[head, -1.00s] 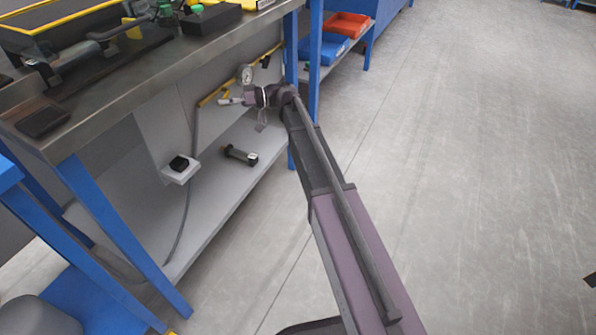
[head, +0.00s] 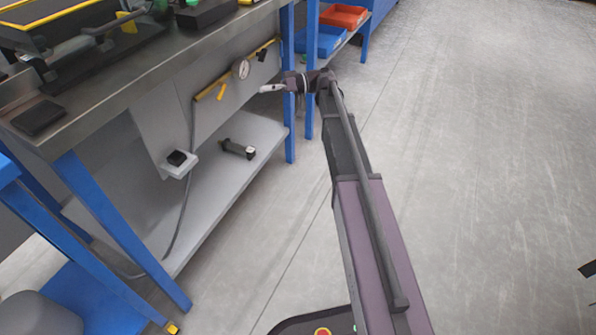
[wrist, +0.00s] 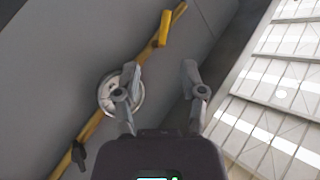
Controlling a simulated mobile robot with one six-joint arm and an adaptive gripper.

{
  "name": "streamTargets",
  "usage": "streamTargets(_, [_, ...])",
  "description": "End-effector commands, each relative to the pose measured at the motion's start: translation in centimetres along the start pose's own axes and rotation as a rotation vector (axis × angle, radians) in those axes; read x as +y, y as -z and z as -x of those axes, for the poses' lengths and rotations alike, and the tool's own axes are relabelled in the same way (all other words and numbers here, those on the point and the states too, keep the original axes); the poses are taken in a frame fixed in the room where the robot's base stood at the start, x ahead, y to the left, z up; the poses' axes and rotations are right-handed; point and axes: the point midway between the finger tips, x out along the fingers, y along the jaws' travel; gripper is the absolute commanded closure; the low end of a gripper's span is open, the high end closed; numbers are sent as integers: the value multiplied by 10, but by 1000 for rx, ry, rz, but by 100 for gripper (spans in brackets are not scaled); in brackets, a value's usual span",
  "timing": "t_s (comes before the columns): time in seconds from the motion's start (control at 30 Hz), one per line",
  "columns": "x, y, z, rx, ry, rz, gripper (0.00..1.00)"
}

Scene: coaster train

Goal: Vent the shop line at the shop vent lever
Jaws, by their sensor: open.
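A yellow pipe (head: 206,93) runs along the grey panel under the bench. It carries a yellow lever (head: 221,91), a round white gauge (head: 242,68) and a black lever (head: 262,56). I see no labels telling which is the shop vent lever. My gripper (head: 267,88) is out in front of the panel, apart from the pipe. In the wrist view my gripper (wrist: 158,70) is open and empty. One finger partly covers the gauge (wrist: 106,93); the yellow lever (wrist: 165,28) shows above, the black lever (wrist: 78,155) at lower left.
The bench top (head: 95,108) overhangs the panel. A dark cylindrical part (head: 238,149) lies on the lower shelf (head: 215,190). A small white bracket (head: 178,165) holds a black block.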

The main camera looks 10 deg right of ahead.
Motion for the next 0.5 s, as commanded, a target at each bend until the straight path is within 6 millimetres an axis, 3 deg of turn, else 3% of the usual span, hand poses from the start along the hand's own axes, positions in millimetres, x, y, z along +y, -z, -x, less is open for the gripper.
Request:
streamTargets(0.03, [1, 0, 8, 2, -2, 0, 47])
streamTargets(0.5, [-17, -62, -15, -200, -185, -215, 47])
